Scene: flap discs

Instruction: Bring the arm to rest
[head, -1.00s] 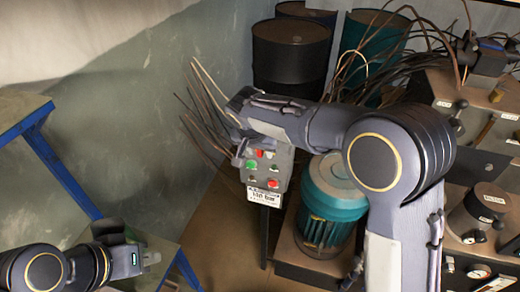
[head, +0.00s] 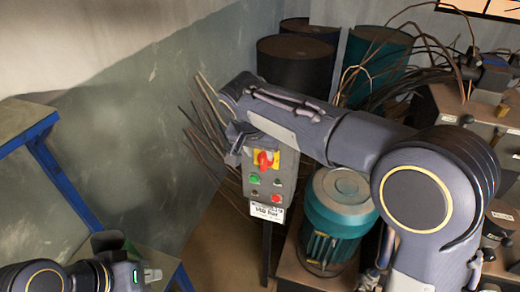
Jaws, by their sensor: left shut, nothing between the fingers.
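My left gripper (head: 150,273) is at the lower left. Its short, pale fingertips are shut and empty, pointing right, with nothing touching them. My right arm (head: 335,135) comes up from the lower right, bends at a large round joint and reaches left across the middle of the view. Its far end, with the right gripper (head: 235,145), hangs beside the upper left of a grey control box. The fingers are too small and dark to tell whether they are open, or whether they touch the box.
The control box (head: 282,185) has a red switch on yellow and several buttons. A teal motor (head: 340,215) stands right of it. Dark drums (head: 295,70) and a teal drum (head: 375,55) stand behind. A blue-framed table (head: 45,130) is at left. Thin rods fan out near the box.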

